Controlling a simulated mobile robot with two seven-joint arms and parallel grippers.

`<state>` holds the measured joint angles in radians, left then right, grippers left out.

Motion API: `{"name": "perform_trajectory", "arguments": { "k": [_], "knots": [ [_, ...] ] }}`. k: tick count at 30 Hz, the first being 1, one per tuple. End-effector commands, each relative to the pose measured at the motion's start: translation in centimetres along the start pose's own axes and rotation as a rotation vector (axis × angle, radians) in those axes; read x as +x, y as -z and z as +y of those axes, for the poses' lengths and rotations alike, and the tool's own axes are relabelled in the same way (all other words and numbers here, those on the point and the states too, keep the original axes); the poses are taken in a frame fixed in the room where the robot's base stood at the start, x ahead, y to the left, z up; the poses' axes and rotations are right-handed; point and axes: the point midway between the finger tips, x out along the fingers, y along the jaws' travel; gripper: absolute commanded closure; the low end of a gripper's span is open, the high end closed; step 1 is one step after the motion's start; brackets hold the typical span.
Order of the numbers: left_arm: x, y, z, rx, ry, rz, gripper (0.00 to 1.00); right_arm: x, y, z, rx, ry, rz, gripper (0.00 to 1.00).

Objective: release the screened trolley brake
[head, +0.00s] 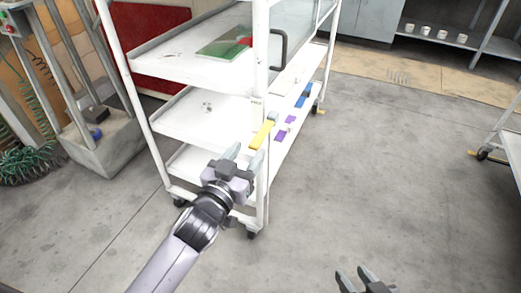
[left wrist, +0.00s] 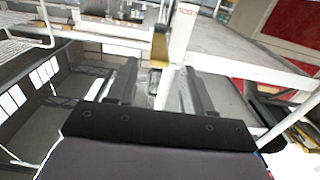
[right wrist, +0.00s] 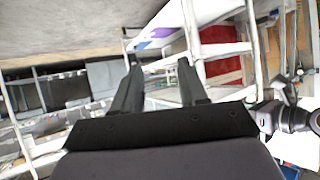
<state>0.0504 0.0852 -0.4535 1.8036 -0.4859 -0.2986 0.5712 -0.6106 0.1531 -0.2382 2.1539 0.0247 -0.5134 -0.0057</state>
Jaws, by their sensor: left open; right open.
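The white trolley (head: 205,117) stands in the middle of the head view, with several shelves and a clear panel (head: 300,40) at its upper right. A yellow bar (head: 262,133) is on its near side. It also shows in the left wrist view (left wrist: 160,50), ahead of and between the fingers. My left gripper (head: 244,156) is open, close in front of the yellow bar; I cannot tell if it touches. Purple (head: 285,130) and blue (head: 303,95) pieces lie farther along that side. My right gripper (head: 360,277) is open and empty, low over the floor.
A dark handle (head: 282,50) stands out from the trolley. A green item (head: 225,47) lies on its top shelf. A concrete bin (head: 110,140) stands left, another white frame (head: 505,125) right. The floor between is clear.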

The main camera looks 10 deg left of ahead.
Motion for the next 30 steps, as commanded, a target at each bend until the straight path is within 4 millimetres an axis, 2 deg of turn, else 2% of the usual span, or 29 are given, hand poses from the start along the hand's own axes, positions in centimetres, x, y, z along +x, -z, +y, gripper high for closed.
{"name": "perform_trajectory", "arguments": {
  "k": [7, 21, 30],
  "knots": [
    [1.3, 0.2, 0.2, 0.004, -0.004, 0.014, 0.49, 0.3, -0.1, -0.1, -0.003, 0.004, 0.007, 0.57],
    [6.7, 0.1, 0.2, 0.003, -0.003, 0.012, 0.49, 0.6, 0.4, -0.8, -0.017, 0.018, 0.032, 0.57],
    [7.5, 0.2, 0.2, 0.002, -0.003, 0.011, 0.49, 0.6, 0.5, -0.8, -0.019, 0.02, 0.033, 0.57]
  ]
}}
